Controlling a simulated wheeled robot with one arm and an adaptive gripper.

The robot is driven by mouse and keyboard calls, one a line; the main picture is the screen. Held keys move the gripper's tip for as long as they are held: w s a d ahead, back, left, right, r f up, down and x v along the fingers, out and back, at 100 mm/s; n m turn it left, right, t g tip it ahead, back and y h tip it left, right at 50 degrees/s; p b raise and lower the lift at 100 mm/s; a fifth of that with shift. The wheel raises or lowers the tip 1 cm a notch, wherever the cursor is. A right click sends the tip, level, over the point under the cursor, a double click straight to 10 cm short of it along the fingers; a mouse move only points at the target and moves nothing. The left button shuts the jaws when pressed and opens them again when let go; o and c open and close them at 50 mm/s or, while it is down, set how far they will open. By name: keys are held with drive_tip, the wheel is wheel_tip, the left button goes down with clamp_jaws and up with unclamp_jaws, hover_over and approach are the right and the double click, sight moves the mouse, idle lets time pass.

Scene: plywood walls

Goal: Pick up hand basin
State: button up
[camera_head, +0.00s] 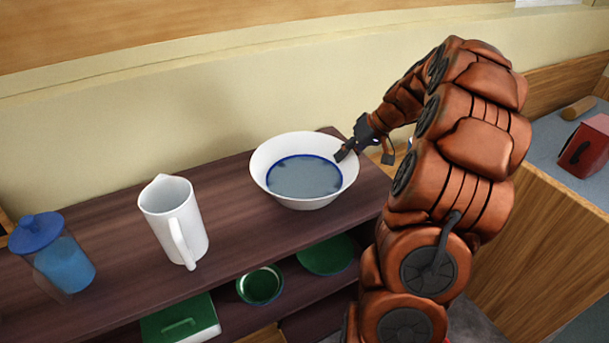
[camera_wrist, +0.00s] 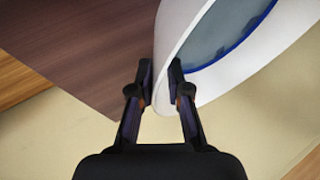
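The hand basin (camera_head: 276,192) is a wide white bowl with a blue ring around its grey-blue inner bottom. It is upright at the right part of the dark wooden shelf top (camera_head: 235,230). My gripper (camera_head: 362,150) reaches down over the basin's right rim. In the wrist view, my fingers (camera_wrist: 161,82) are close together with the basin's white wall (camera_wrist: 175,22) between them, one finger inside and one outside. They look shut on the rim. The basin's underside is hidden, so any lift off the shelf cannot be told.
A white pitcher (camera_head: 168,205) and a blue-lidded clear jar (camera_head: 65,265) stand left of the basin. Green dishes (camera_head: 261,285) and a green box (camera_head: 180,322) are on the lower shelf. A counter with a red box (camera_head: 585,148) is at right. A wall runs behind.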

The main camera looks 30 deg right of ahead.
drive_tip(key=shift+x, duration=1.4)
clamp_jaws()
